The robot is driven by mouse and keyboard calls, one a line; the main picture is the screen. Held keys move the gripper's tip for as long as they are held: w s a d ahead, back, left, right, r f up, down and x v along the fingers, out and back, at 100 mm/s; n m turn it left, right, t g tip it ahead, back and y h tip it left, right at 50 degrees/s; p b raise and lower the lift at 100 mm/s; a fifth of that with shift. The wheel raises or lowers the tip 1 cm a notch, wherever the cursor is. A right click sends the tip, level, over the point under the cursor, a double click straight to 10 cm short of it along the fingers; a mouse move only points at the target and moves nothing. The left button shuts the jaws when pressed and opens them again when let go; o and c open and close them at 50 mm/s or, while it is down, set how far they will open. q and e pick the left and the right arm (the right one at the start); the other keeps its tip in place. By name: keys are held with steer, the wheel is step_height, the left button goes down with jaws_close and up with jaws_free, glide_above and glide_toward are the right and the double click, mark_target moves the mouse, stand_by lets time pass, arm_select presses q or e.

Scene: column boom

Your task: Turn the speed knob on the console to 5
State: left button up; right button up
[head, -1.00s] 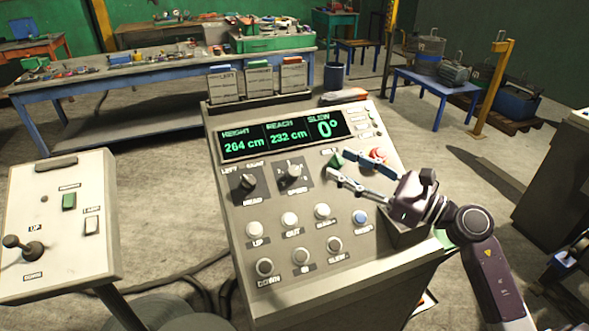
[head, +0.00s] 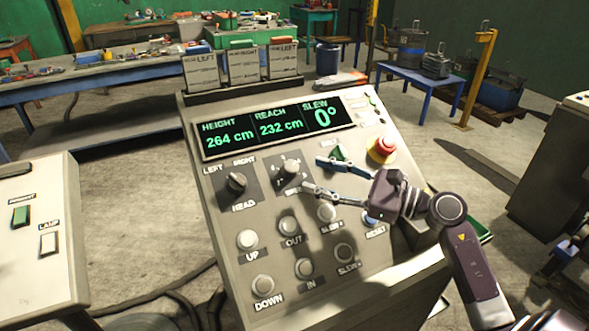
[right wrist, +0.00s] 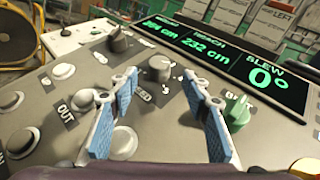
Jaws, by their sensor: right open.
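The console (head: 215,205) has a tilted grey panel. The speed knob (head: 291,167) is a small grey knob on a dark plate right of the head knob (head: 237,181). The speed knob also shows in the right wrist view (right wrist: 160,68), ahead of and between the fingers. My right gripper (head: 318,175) is open and empty above the panel, a little right of the knob and apart from it. In the right wrist view my right gripper (right wrist: 162,98) has its two blue-padded fingers spread. The number at which the knob points is too small to read. My left gripper is not in view.
A green switch (head: 339,153) and a red button (head: 381,150) sit close to the fingers. Several round push buttons, such as UP (head: 248,239), lie below. The display (head: 273,127) reads 264 cm, 232 cm and 0°. A side panel (head: 40,240) stands at the left.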

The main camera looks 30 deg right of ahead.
mark_target(296, 168)
steer(key=p+x, duration=0.1)
steer(key=x, duration=0.4)
steer(key=shift+w+a+r+p, duration=0.1)
steer(key=shift+r+p, duration=0.1)
steer(key=shift+p, duration=0.15)
steer(key=shift+w+a+f, duration=0.1)
steer(key=shift+w+a, duration=0.15)
steer(key=shift+w, duration=0.1)
steer(key=shift+c, duration=0.3)
steer(key=c, duration=1.1)
